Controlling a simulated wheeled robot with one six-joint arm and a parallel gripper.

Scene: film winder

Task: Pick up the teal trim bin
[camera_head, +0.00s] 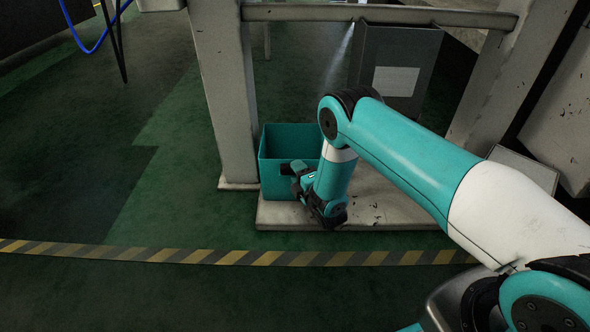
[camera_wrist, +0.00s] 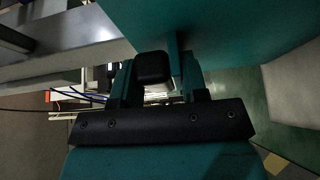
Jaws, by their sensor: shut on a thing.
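The teal trim bin (camera_head: 275,178) is an open-topped box at the left end of a low pale base, beside a grey frame post. Its teal wall fills the top of the wrist view (camera_wrist: 215,30). My gripper (camera_head: 290,170) reaches the bin's near right side, and my forearm hides part of that side. In the wrist view my gripper (camera_wrist: 160,75) is shut on the bin, its dark fingers at the wall's edge. I cannot tell whether the bin is resting on the base or slightly raised.
The grey frame post (camera_head: 222,90) stands close to the bin's left, and a crossbar (camera_head: 370,14) spans above. The pale base (camera_head: 390,208) extends right. A grey box with a white label (camera_head: 397,80) stands behind. Green floor left is clear; a striped line (camera_head: 200,256) crosses in front.

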